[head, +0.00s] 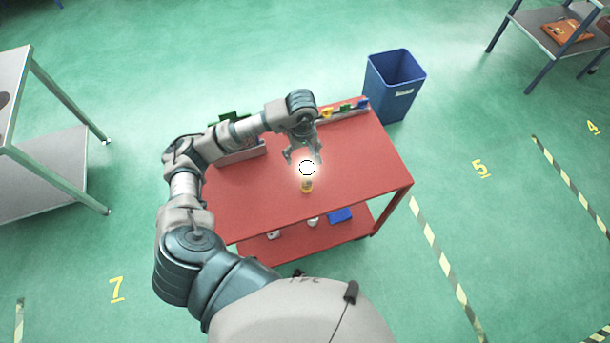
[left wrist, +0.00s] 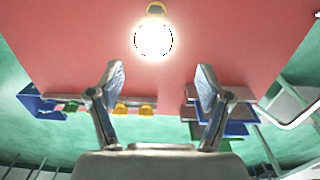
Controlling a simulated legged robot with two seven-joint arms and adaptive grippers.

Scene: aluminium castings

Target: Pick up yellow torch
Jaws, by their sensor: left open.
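The yellow torch (head: 307,186) stands on the red cart top (head: 370,165), with a bright white glow at its lit end. In the left wrist view the torch (left wrist: 155,8) shows at the top middle, its glare hiding part of it. My left gripper (head: 304,160) is open and empty, just behind the torch in the head view. Its two fingers also show in the left wrist view (left wrist: 160,82), spread apart, with the torch beyond the tips. I cannot tell the exact gap between fingers and torch. My right gripper is not in view.
A blue bin (head: 393,85) stands on the floor behind the cart. Small coloured items lie in a rack (head: 345,112) at the cart's back edge. A tray (head: 240,155) sits at its left. The lower shelf holds a blue item (head: 340,215). The cart top's right side is clear.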

